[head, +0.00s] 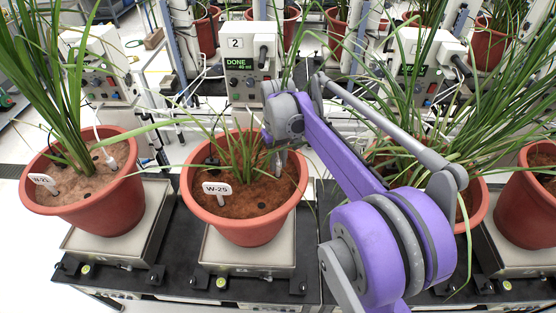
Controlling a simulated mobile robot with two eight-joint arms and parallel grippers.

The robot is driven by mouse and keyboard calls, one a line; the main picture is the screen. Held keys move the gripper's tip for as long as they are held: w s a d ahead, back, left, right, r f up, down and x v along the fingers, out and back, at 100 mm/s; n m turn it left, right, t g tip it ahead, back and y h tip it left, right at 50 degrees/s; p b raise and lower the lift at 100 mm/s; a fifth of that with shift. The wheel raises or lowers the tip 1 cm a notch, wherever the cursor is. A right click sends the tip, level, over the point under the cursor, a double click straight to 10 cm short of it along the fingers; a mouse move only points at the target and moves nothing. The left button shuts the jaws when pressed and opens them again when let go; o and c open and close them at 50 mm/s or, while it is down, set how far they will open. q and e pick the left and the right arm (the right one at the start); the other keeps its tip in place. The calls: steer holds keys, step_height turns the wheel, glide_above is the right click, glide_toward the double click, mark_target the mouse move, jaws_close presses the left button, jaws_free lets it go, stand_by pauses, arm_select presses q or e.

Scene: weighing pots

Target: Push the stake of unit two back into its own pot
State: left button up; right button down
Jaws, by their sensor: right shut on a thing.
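Unit two is the grey control box (250,62) marked 2, with a lit green display reading DONE. Its terracotta pot (246,228) stands in front of it on a scale, holding brown soil, a thin grassy plant and a white tag (217,188) reading W-25. My right gripper (277,163) reaches in from the right, pointing down over the right part of this pot's soil. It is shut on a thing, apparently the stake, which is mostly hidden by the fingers. I cannot tell how deep the stake sits. My left gripper is not in view.
A left pot (105,205) with a tall plant stands on its own scale, with a white cabled probe in its soil. Another pot (470,205) stands right, partly behind my arm. Long leaves hang around my right arm. Scales sit on a black bench (180,270).

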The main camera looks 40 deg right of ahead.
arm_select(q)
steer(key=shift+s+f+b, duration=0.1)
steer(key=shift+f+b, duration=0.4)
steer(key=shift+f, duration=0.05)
arm_select(e)
steer(key=shift+f, duration=0.85)
steer(key=c, duration=0.6)
jaws_free()
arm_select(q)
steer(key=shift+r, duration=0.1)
arm_select(e)
steer(key=shift+r, duration=0.15)
steer(key=shift+r+p, duration=2.05)
steer(key=shift+r, duration=0.9)
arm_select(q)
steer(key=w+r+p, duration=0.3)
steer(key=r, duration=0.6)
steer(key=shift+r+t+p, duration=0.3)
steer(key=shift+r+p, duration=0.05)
arm_select(e)
step_height(320, 180, up, 7)
steer(key=shift+f, duration=0.1)
